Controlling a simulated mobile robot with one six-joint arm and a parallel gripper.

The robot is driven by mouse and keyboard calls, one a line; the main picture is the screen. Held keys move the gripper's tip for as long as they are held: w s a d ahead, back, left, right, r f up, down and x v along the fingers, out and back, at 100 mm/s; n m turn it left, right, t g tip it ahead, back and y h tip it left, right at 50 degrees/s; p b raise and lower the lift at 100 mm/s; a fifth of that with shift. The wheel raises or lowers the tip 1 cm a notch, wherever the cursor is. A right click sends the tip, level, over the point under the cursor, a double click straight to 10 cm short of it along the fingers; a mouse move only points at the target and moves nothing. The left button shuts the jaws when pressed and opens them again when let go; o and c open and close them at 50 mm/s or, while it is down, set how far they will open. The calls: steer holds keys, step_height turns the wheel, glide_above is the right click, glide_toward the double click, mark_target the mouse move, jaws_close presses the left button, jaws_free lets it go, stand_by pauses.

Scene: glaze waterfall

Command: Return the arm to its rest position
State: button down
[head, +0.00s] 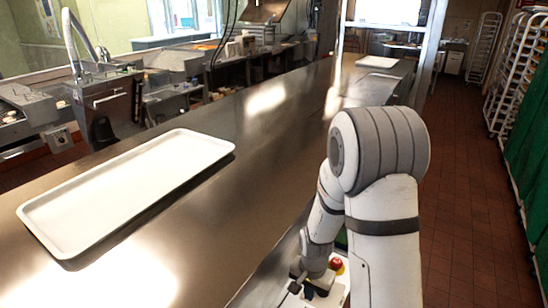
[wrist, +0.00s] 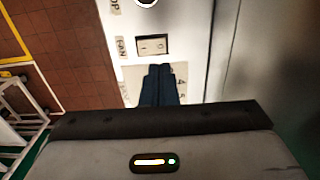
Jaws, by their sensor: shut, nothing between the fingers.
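My arm is folded at the right of the centre in the head view, with its elbow up and its forearm pointing down beside the counter's near edge. My gripper (wrist: 159,68) shows its two dark blue fingers pressed together in the wrist view, with nothing between them.
A long steel counter (head: 255,150) runs away to the left of my arm. An empty white tray (head: 125,185) lies on it. Wheeled racks (head: 510,80) and green cloth (head: 530,160) stand at the right. The red tiled floor (head: 460,200) between is clear.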

steer(key=s+r+n+t, duration=0.2)
steer(key=s+r+n, duration=0.2)
steer(key=r, duration=1.2)
steer(key=s+d+r+n+t, duration=0.1)
steer(key=s+r+n, duration=0.2)
steer(key=s+r, duration=0.6)
steer(key=shift+s+d+r+b, duration=0.2)
steer(key=shift+s+b, duration=0.2)
steer(key=shift+s, duration=0.4)
steer(key=c, duration=2.2)
jaws_free()
